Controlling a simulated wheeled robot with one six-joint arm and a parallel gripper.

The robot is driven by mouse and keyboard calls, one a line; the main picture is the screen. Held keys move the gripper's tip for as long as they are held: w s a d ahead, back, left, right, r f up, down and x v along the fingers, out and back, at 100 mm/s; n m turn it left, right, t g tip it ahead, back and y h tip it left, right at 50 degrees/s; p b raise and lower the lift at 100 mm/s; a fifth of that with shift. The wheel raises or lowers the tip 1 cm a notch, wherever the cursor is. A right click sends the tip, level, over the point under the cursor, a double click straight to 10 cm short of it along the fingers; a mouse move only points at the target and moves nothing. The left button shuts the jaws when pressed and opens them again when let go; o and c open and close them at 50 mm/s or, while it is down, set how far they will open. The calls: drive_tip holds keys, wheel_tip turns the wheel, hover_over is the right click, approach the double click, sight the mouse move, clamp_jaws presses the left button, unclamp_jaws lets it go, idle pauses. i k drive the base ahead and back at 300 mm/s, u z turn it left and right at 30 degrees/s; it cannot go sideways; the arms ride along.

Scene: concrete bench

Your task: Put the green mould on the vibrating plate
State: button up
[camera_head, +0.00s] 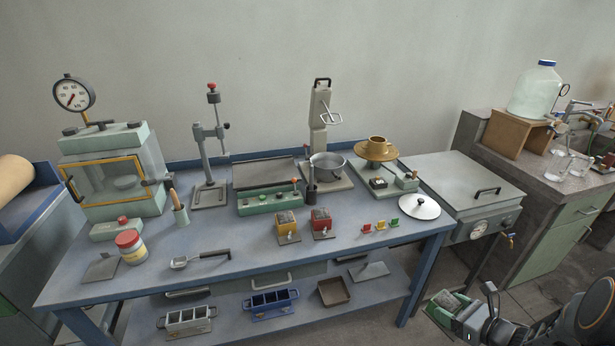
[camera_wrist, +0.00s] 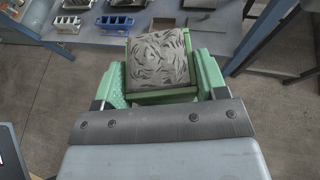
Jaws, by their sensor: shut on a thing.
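The green mould (camera_wrist: 165,97) is between the green finger pads of my gripper (camera_wrist: 163,80) in the wrist view, filled level with rough grey material. In the head view the green mould (camera_head: 446,303) is at the lower right, off the bench's right front corner, with my gripper (camera_head: 462,315) shut on it. What looks like the vibrating plate (camera_head: 264,172) is a dark flat top on a green base with a red knob, at the middle back of the bench. Its top looks bare. The mould is well apart from it.
A yellow mould (camera_head: 287,228) and a red mould (camera_head: 321,226) stand in front of the plate. Small coloured tags (camera_head: 381,225) and a white lid (camera_head: 419,207) lie to their right. A mixer with a bowl (camera_head: 328,168) stands right of the plate. Free bench surface (camera_head: 330,250) lies along the front.

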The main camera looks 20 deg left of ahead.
sight(258, 172)
drive_tip(key=u, duration=1.55)
